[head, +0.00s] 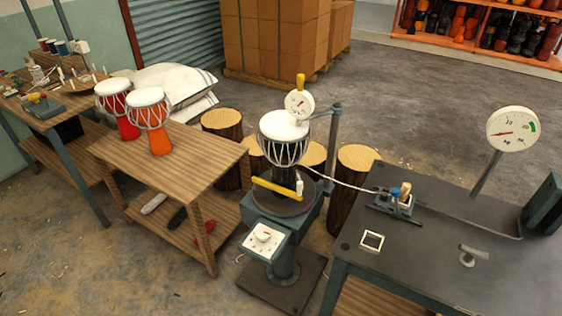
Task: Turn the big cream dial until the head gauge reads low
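A cream dial (263,237) sits on the sloped front box of a grey-green drum stand; its pointer setting is too small to read. A drum with a white head (284,126) stands upright in the stand. A small round white gauge (299,104) with a red needle and a yellow top is held over the drum head by a post. A larger round white gauge (513,129) stands on a stalk at the right, with its red needle pointing left and a green band at its right side. I cannot tell which is the head gauge. Neither gripper is in view.
A dark bench (440,255) at the right holds a small blue-and-tan device (396,202), joined to the stand by a white cable. A wooden table (190,165) at the left holds red and orange drums. Log stools (357,160) stand behind. Bare floor lies at the front left.

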